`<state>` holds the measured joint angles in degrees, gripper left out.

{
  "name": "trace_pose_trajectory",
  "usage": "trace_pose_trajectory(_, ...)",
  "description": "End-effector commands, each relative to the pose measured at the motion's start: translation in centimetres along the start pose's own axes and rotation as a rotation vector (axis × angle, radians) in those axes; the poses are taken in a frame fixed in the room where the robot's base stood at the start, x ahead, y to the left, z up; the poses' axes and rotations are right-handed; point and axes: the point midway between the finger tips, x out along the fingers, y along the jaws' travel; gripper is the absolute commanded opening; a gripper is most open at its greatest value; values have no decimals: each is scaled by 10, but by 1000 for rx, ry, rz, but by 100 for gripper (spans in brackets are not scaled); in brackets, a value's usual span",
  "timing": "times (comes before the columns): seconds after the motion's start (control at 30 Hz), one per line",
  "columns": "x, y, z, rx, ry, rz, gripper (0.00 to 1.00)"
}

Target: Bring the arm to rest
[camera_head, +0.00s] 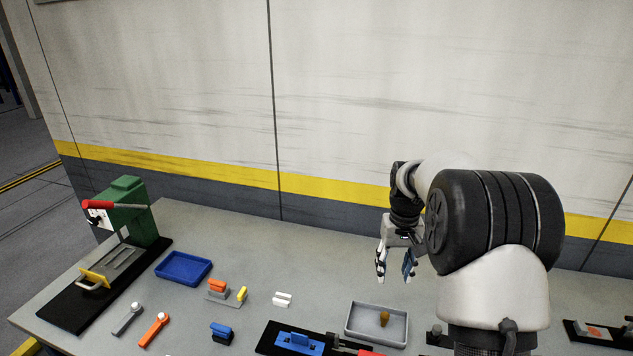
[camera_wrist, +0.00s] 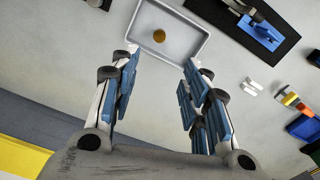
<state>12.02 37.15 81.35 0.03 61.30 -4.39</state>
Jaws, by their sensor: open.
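My gripper (camera_head: 396,268) hangs above the back part of the grey table (camera_head: 315,235) in the head view, with its fingers pointing down. In the wrist view its two blue-padded fingers (camera_wrist: 158,80) stand wide apart with nothing between them. My arm is raised at the right of the head view and bent toward the table. A grey tray (camera_head: 352,334) lies in front of the gripper and holds a small brown-orange piece (camera_head: 384,318). The tray (camera_wrist: 140,45) and the piece (camera_wrist: 159,36) also show beyond the fingertips in the wrist view.
A green press (camera_head: 130,210) stands at the left beside a blue tray (camera_head: 183,267). Orange, yellow, white and blue small parts lie mid-table. A blue vise-like fixture (camera_head: 298,342) sits on a black plate at the front. A wall (camera_head: 340,100) rises behind the table.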

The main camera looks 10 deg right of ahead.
Motion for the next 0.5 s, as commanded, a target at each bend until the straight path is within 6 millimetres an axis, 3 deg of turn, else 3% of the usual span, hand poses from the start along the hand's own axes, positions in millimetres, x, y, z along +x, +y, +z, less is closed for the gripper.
trace_pose_trajectory(0.17,-45,-14,25,-15,49,3,42)
trace_pose_trajectory(0.3,-92,-31,70,-34,108,5,42)
trace_pose_trajectory(0.5,-137,-50,147,-64,193,2,42)
